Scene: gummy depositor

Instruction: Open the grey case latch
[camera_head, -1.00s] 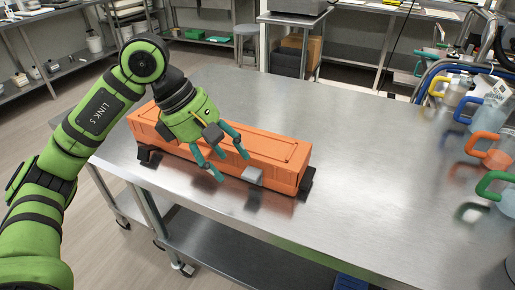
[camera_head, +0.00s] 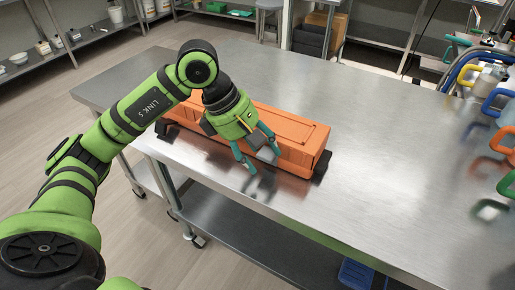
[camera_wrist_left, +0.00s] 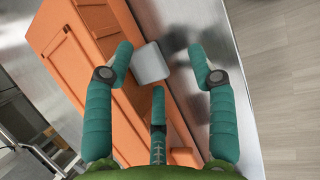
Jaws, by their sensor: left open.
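A long orange case (camera_head: 291,125) lies closed on the steel table, and it also shows in the left wrist view (camera_wrist_left: 75,75). Its grey latch (camera_head: 268,154) sits on the long front side, towards the right end. In the left wrist view the latch (camera_wrist_left: 151,64) is a pale grey block between the fingertips, closer to the left finger. My left gripper (camera_head: 262,158) is open, its teal fingers spread on either side of the latch. I cannot tell whether a finger touches it. My right gripper is not in view.
The steel table (camera_head: 390,150) is bare to the right of the case. Several jugs with coloured handles, one of them orange (camera_head: 502,140), stand at the right edge. The table's front edge runs close before the case.

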